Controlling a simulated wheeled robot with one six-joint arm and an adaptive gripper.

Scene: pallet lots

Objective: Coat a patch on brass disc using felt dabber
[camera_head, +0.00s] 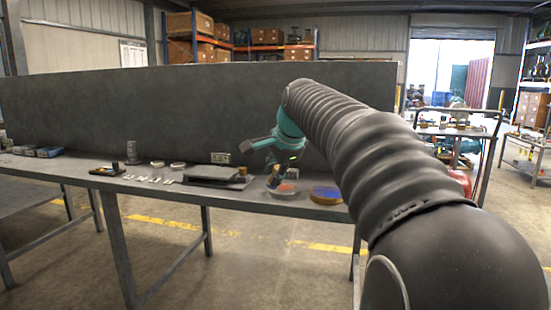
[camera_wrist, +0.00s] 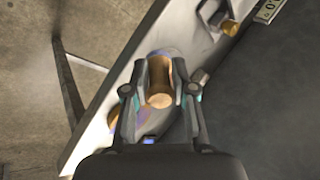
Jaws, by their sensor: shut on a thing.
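My gripper (camera_wrist: 159,92) is shut on a tan, cork-coloured cylinder, which looks like the felt dabber (camera_wrist: 159,82). In the head view my gripper (camera_head: 274,177) is above a shallow pale dish (camera_head: 283,193) with something reddish in it. I cannot tell whether the dabber touches the dish. The brass disc (camera_head: 326,195) lies just right of the dish on the bench, with a bluish tint on its top. In the wrist view the dabber and fingers hide much of what lies below.
The grey bench (camera_head: 230,197) carries a dark flat block (camera_head: 214,174), a stacked grey cylinder (camera_head: 132,152), pale rings (camera_head: 178,165) and several small pale pieces. A tall grey panel (camera_head: 200,112) stands behind it. A trolley (camera_head: 455,130) stands at the right.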

